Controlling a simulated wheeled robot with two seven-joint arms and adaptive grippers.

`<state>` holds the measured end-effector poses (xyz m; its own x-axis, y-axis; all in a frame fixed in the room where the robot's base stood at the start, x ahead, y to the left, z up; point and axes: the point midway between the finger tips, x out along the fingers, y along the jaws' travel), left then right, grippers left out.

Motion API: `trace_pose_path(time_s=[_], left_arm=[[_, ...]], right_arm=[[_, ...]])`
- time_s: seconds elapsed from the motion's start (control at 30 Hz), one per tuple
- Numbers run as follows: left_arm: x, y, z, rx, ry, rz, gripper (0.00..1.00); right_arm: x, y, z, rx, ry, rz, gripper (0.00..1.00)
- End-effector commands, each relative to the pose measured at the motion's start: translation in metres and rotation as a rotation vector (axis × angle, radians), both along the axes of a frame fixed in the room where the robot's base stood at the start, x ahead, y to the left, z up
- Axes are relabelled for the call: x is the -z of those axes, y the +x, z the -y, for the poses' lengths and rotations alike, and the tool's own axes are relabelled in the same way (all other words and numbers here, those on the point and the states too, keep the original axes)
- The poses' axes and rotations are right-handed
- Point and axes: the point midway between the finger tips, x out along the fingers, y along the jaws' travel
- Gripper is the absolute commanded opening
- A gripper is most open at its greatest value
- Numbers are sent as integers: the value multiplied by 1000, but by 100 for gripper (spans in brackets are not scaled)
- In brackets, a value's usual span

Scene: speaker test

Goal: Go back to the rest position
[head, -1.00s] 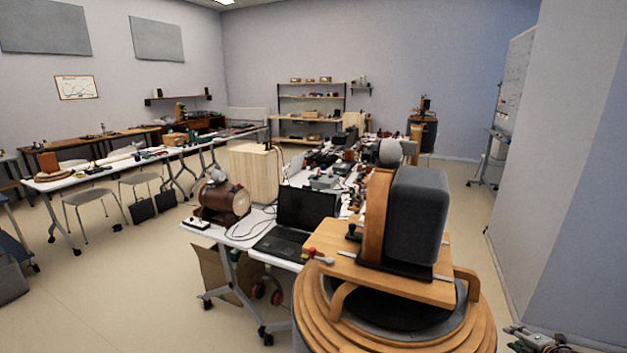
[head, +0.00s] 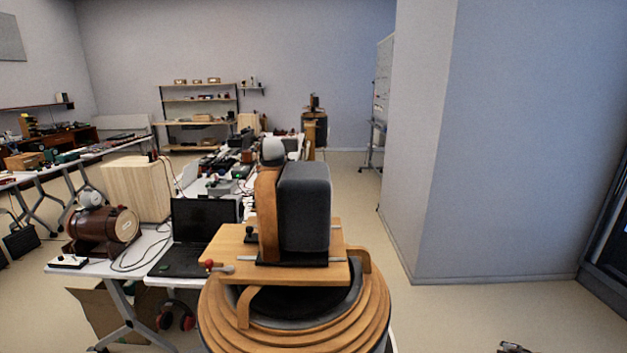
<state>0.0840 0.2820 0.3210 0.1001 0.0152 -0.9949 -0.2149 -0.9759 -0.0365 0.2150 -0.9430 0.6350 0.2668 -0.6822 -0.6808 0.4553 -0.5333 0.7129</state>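A small part of what looks like my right gripper (head: 514,348) shows at the bottom edge, right of the round wooden stand. It is cut off by the frame, so I cannot tell whether it is open or shut. It is apart from the stand, above bare floor in the picture. My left gripper is not in view. A dark grey speaker (head: 305,207) stands upright on a wooden board (head: 222,240) on top of the round wooden stand (head: 375,325).
A white table (head: 85,270) with a laptop (head: 190,228) and a brown cylindrical device (head: 105,228) stands at left. A cluttered bench runs behind. A grey wall corner (head: 425,150) juts out at right. The floor (head: 450,315) right of the stand is clear.

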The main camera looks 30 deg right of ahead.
Motion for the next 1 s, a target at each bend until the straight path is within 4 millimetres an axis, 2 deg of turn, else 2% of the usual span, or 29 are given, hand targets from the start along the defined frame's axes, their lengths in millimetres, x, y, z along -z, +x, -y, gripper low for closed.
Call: trace_pose_path(time_s=[0.03,0.17,0.47,0.67,1.0], left_arm=[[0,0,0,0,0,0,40],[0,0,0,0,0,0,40],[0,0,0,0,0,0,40],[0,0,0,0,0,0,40],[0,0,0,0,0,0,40]], right_arm=[[1,-13,3,26,-1,-8,38],[2,-41,10,95,-4,-19,38],[58,-54,-44,115,81,-19,38],[107,-68,-100,137,162,-23,38],[195,-95,-228,186,330,-30,38]])
